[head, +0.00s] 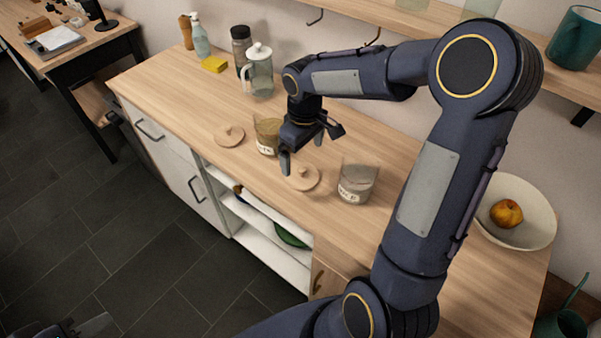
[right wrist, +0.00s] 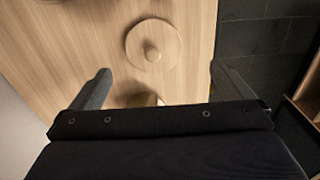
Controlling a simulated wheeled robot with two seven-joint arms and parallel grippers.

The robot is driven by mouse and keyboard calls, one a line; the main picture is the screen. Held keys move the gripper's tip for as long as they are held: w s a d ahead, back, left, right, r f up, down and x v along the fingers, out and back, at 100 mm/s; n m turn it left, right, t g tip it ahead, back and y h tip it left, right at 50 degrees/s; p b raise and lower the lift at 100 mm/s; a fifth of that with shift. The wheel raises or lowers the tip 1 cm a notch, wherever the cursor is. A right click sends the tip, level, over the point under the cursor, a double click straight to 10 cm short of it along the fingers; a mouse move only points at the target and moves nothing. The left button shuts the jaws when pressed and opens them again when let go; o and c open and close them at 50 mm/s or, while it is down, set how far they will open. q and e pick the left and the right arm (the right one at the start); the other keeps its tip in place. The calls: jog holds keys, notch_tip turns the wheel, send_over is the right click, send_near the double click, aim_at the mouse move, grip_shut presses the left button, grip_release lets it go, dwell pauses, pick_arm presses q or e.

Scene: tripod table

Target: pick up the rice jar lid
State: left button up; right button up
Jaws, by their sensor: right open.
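Two round wooden lids with knobs lie flat on the wooden counter: one lid (head: 229,135) further left, the other lid (head: 302,178) near my right gripper. A jar with tan contents (head: 267,138) and a jar with pale contents (head: 357,183) stand open; their labels are too small to read, so I cannot tell which lid is the rice jar's. My right gripper (head: 309,147) is open and empty above the counter. In the right wrist view, a lid (right wrist: 153,46) lies ahead of the open fingers. My left gripper (head: 85,326) shows only partly at the bottom left.
Behind stand a glass pitcher (head: 259,72), a dark-lidded jar (head: 241,48), a yellow sponge (head: 214,64) and a soap bottle (head: 200,38). A bowl (head: 540,205) with fruit is at the right. The counter (head: 160,85) is clear at its left end.

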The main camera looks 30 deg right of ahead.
aim_at(302, 169)
jog(key=shift+w+d+f, duration=0.1)
jog(key=shift+w+f, duration=0.55)
jog(key=shift+f, duration=0.25)
jog(key=f, duration=0.5)
jog(key=f+p, duration=0.1)
jog(key=f, duration=0.1)
jog(key=shift+w+d+f, duration=0.1)
jog(key=shift+d+f, duration=0.05)
jog(key=shift+d, duration=0.1)
jog(key=c, duration=0.9)
